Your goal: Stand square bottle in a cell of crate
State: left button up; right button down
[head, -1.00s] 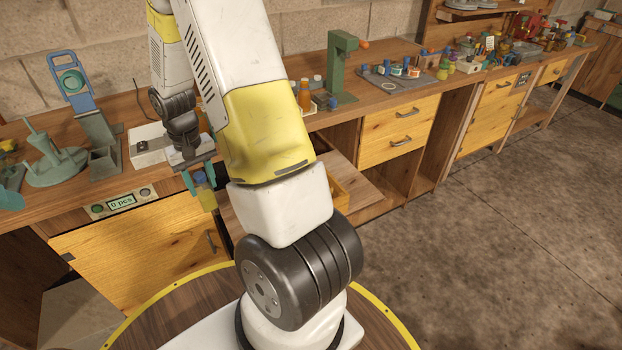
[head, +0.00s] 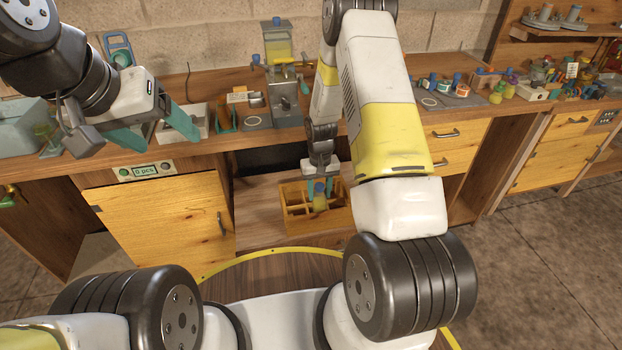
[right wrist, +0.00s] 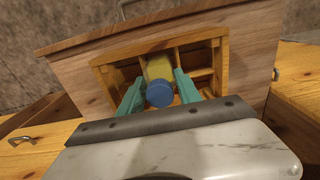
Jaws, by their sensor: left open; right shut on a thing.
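The square bottle (head: 320,203) is yellow with a blue cap. My right gripper (head: 320,188) is shut on it and holds it upright at the wooden crate (head: 296,229). In the right wrist view the bottle (right wrist: 157,68) stands between the teal fingers of my right gripper (right wrist: 157,92), cap towards the camera, over the cells of the crate (right wrist: 107,78). Its base is hidden, so I cannot tell whether it is inside a cell or just above one. My left gripper (head: 155,130) is open and empty over the bench at the left.
The crate sits on a pulled-out wooden drawer or shelf (head: 258,232) below the bench top. A still-like device (head: 283,95) stands on the bench behind. A grey mat (head: 440,98) with small jars lies right of my right arm. A counter panel (head: 145,170) is on the bench front.

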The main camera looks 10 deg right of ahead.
aim_at(319, 199)
jog(key=shift+f, duration=1.95)
jog(key=shift+f, duration=0.1)
jog(key=c, duration=0.8)
grip_release()
jog(key=shift+c, duration=0.2)
